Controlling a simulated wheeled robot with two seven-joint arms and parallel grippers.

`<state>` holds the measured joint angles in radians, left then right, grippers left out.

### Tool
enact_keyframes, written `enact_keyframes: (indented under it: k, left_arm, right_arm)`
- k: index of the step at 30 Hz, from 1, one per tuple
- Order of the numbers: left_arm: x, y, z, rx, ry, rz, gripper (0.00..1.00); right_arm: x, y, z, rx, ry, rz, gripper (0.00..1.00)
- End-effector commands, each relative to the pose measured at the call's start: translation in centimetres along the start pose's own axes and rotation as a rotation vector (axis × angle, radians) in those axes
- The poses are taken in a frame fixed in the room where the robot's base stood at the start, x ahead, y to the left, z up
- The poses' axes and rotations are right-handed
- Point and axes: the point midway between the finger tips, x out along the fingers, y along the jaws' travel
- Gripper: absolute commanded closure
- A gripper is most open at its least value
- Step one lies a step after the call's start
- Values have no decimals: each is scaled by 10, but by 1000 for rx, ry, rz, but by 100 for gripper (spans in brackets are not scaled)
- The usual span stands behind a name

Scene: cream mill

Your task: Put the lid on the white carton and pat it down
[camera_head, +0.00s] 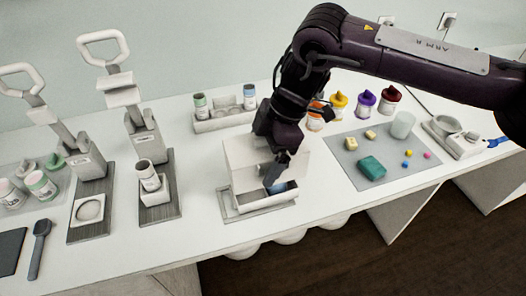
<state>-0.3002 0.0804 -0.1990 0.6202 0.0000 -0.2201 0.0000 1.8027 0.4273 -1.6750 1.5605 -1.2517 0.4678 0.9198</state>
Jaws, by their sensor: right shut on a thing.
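The white carton (254,201) stands near the front edge of the table, on a pale tray or base (230,214). A white panel (240,153) stands upright at its back; it looks like the lid, but I cannot tell whether it is joined to the carton. My right gripper (275,181) points down at the carton's open top, in front of the panel. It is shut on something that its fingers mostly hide. A bluish patch (281,188) shows inside the carton beside the fingers. My left gripper is not in view.
Two lever presses (146,146) stand to the left, one with a jar (147,170). A white rack (223,123) with small jars is behind. A grey mat (345,154) with small coloured pieces lies right, with coloured-capped bottles (340,105) behind it.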

Motion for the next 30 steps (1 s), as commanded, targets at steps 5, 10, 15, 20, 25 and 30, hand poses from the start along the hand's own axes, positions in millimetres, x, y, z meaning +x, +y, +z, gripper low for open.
enact_keyframes:
  k: [5, 10, 15, 20, 25, 30]
  left_arm:
    - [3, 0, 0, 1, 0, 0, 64]
    - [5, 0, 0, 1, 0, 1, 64]
    - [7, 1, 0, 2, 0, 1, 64]
    - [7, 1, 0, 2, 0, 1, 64]
    - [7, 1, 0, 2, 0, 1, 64]
    - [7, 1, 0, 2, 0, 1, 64]
  right_arm:
    - [6, 0, 2, 0, 1, 0, 31]
    - [11, 0, 4, 0, 1, -1, 31]
    - [14, 0, 6, 0, 0, 0, 31]
    - [14, 0, 6, 0, 0, 0, 31]
    - [14, 0, 6, 0, 0, 0, 31]
    - [15, 0, 6, 0, 0, 0, 31]
